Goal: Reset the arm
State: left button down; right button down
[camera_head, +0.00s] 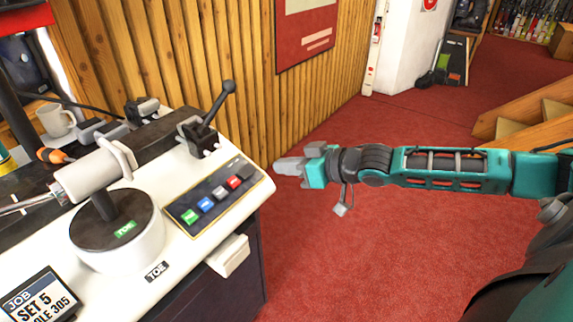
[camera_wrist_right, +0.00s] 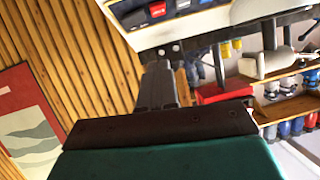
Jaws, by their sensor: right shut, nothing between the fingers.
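My right arm reaches in from the right in the head view. Its gripper (camera_head: 290,166) is shut and empty, with its tip close to the bench's right edge, beside the button panel; I cannot tell whether it touches. In the right wrist view the shut fingers (camera_wrist_right: 158,85) point toward the underside of the bench's pale top (camera_wrist_right: 170,32). My left gripper is not in view.
The bench (camera_head: 100,290) carries a button panel (camera_head: 219,197), a black lever (camera_head: 210,118), a round clamp fixture (camera_head: 118,235) and a job display (camera_head: 42,298). A mug (camera_head: 56,120) stands behind. Red floor (camera_head: 390,250) is open right of the bench; wooden steps (camera_head: 530,105) stand far right.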

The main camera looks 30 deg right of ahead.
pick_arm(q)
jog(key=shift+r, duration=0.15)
